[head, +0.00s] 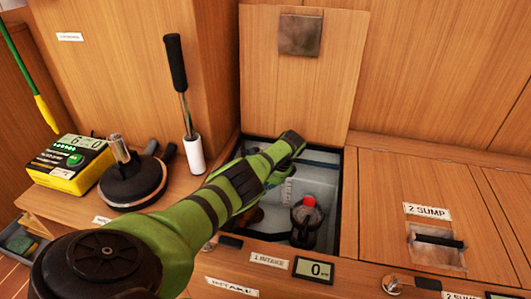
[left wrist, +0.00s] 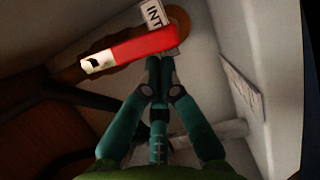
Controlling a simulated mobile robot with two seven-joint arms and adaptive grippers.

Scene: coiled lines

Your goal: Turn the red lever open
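The red lever (left wrist: 145,47) shows in the left wrist view as a flat red bar with a pale left end, lying nearly crosswise over a brownish round fitting (left wrist: 180,22). My left gripper (left wrist: 159,61) has its two fingers together, with no clear gap. The fingertips are at the lever's lower edge; I cannot tell if they touch it. The lever is not between the fingers. In the head view my left arm reaches over the open intake compartment (head: 338,222), and its fingers are hidden. My right gripper is not in view.
The compartment walls are close around the gripper. A dark, red-topped fitting (head: 305,226) stands inside. The raised lid (head: 300,85) is behind; the closed sump hatch (head: 385,215) is right. A yellow device (head: 65,178), black round-based tool (head: 130,190) and black-handled tool (head: 195,155) stand left.

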